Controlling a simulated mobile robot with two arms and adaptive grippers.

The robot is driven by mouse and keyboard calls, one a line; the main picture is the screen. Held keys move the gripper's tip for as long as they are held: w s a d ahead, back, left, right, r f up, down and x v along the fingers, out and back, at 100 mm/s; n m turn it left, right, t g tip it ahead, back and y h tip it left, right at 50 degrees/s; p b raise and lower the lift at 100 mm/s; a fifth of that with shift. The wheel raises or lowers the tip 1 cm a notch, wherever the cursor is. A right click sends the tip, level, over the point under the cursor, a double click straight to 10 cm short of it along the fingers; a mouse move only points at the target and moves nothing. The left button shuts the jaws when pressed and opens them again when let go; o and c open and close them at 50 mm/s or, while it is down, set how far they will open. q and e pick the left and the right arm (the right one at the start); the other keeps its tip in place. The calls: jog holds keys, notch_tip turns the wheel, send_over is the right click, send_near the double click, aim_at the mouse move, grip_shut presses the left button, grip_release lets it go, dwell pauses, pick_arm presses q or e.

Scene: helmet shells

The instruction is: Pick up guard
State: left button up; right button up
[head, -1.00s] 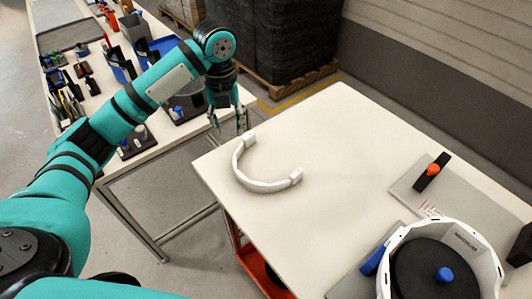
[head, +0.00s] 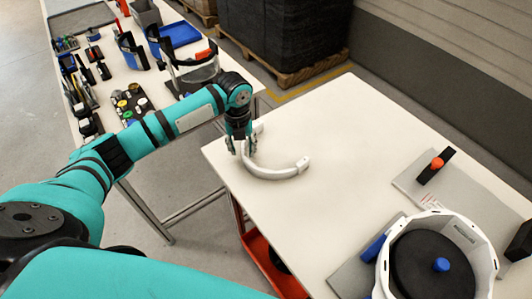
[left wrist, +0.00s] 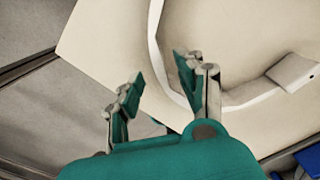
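The guard (head: 282,173) is a white C-shaped band with block-like ends, lying on the near white table (head: 330,140) by its left edge. My left gripper (head: 241,150) points down at the guard's left part and covers some of it. In the left wrist view, the gripper (left wrist: 160,85) is open. The guard's band (left wrist: 158,50) passes between the spread fingers, close to the right one. Whether either finger touches it I cannot tell. My right gripper is not in view.
A white helmet shell (head: 473,235) with a black disc inside stands at the table's right front. A grey plate (head: 462,190) with an orange-knobbed black clamp (head: 434,168) lies behind it. A tool table (head: 112,75) stands at the left. The table's middle is clear.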

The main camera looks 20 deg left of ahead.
pick_arm(q)
notch_tip(320, 180, down, 2)
jog(key=shift+f, duration=0.4)
grip_shut()
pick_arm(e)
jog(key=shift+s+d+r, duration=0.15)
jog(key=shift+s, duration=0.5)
